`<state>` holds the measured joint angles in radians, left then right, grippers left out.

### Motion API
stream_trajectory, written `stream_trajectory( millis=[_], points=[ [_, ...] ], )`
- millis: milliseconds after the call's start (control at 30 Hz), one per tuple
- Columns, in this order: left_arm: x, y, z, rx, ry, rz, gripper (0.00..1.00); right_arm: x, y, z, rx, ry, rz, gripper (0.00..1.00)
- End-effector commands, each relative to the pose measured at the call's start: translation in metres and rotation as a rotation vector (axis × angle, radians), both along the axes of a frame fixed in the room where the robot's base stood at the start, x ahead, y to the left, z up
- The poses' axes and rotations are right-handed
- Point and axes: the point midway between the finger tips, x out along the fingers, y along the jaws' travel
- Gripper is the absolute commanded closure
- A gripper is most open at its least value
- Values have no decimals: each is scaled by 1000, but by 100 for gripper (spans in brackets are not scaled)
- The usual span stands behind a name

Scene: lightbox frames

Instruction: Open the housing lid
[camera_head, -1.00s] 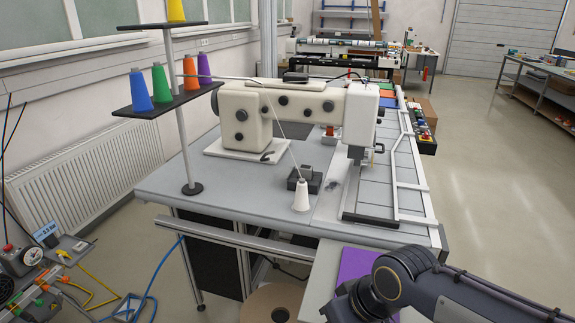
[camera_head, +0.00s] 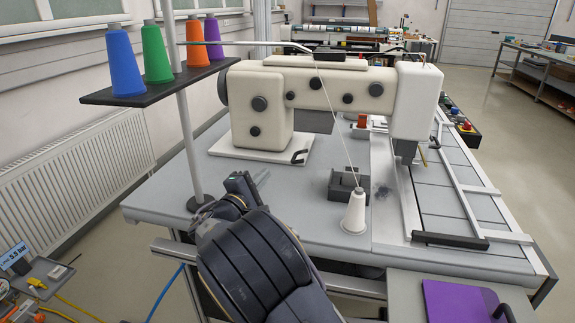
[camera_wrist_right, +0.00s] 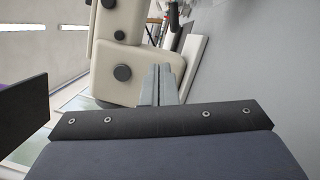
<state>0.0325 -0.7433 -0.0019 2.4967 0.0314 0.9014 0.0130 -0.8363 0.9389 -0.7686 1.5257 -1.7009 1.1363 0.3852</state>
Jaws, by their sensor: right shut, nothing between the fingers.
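The cream sewing machine (camera_head: 262,110) stands on the grey table, with dark round knobs on its housing; it also shows in the right wrist view (camera_wrist_right: 115,60). A flat white plate (camera_head: 235,150) lies at the foot of its pillar, with a small black handle (camera_head: 300,157) at its right front corner. I cannot tell for certain which part is the housing lid. No part of the housing looks open. My right gripper (camera_head: 240,184) is shut and empty above the table, in front of and left of the handle, apart from it. My left gripper is out of view.
A thread stand (camera_head: 190,140) with coloured cones rises just left of my right gripper. A white cone (camera_head: 355,212) and a dark block (camera_head: 345,184) stand right of it. A rail frame (camera_head: 408,190) lies further right. A purple sheet (camera_head: 455,302) is at lower right.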

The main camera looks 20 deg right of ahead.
Motion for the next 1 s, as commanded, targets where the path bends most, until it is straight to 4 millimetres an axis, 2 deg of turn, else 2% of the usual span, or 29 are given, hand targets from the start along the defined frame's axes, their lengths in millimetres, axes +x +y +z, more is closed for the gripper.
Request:
stream_trajectory(
  millis=[167, 500, 733, 1000],
  points=[
    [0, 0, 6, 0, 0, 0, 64, 16, -22, 4, -1, 2, -5, 100],
    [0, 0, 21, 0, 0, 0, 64, 62, -77, 9, 0, 4, -5, 100],
    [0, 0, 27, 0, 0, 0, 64, 43, -99, 20, 2, 4, -3, 100],
    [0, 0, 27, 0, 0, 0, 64, 38, -105, 21, 2, 3, -1, 100]
  ],
)
